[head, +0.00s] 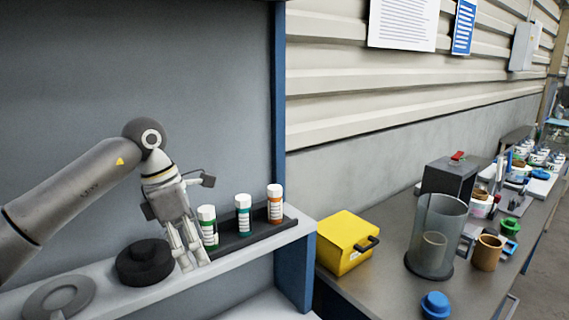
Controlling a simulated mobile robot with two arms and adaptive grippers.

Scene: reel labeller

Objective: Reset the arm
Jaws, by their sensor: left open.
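My left arm comes in from the left, with its gripper (194,264) pointing down over the light shelf (240,256). The gripper is open, with no object visible between its fingers. Its fingers are just right of a black round reel (145,262) and left of the green-labelled bottle (208,226). A gap to the shelf surface is hard to judge. My right gripper is not in view.
A blue post (279,110) ends the shelf. The right bench carries a yellow box (344,245), clear cylinder (443,225) and brown cup (487,254).

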